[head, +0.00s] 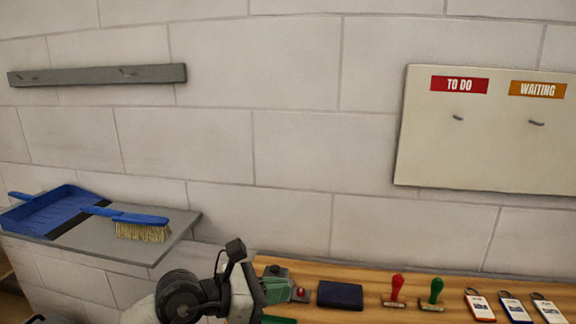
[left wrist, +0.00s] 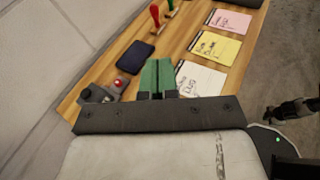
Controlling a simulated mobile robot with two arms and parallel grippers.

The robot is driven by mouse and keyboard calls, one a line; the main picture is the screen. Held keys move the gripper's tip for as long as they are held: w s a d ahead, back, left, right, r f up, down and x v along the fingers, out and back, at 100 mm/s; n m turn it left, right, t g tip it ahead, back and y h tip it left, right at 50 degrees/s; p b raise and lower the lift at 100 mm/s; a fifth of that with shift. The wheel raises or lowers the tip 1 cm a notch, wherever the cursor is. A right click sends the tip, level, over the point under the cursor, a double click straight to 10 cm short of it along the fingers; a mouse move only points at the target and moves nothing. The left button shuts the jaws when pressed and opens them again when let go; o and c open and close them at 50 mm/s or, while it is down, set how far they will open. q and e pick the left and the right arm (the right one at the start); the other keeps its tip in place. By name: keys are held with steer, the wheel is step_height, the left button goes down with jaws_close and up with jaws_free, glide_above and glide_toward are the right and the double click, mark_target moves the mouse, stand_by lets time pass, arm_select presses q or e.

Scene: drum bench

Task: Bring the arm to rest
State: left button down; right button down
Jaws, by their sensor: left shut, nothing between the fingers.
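My left gripper (head: 274,292) is low in the head view, at the left end of the wooden bench (head: 365,270). Its green fingers also show in the left wrist view (left wrist: 157,78), together and with nothing between them. The wrist and forearm behind it enter from the bottom of the head view. The gripper is close to a grey box with a red button (head: 302,292), which also shows in the left wrist view (left wrist: 112,88). I cannot tell whether they touch.
A dark blue pad (head: 340,295), a red stamp (head: 396,289), a green stamp (head: 434,291) and several tags are on the bench. Written notes (left wrist: 215,48) lie there too. A shelf (head: 185,222) holds a blue dustpan (head: 50,205) and brush (head: 140,225). A board (head: 480,150) hangs on the wall.

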arm_select(q)
steer(key=s+r+n+t+h, duration=0.4)
steer(key=r+n+t+h, duration=0.1)
steer(key=n, duration=0.4)
steer(key=a+n+t+y, duration=0.6)
steer(key=n+t, duration=0.3)
steer(key=n, duration=0.5)
steer(key=s+a+f+n+g+y, duration=0.2)
steer(key=a+f+n+g+y, duration=0.1)
steer(key=a+f+n+y, duration=0.55)
steer(key=s+a+f+n+g+y, duration=0.2)
steer(key=a+f+n+y, duration=0.2)
steer(key=f+n+y, duration=0.55)
steer(key=s+f+n+g+h, duration=0.35)
steer(key=s+f+g, duration=0.2)
steer(key=s, duration=0.35)
steer(key=s+f+n+g+h, duration=0.2)
steer(key=s+f+n+g, duration=0.3)
steer(key=s, duration=0.4)
step_height(320, 180, down, 27)
steer(key=s+m+g, duration=0.2)
steer(key=s+a+f+g, duration=0.1)
steer(key=s+a+f, duration=0.2)
steer(key=s+f, duration=1.2)
steer(key=shift+s+f, duration=0.3)
steer(key=shift+s, duration=0.1)
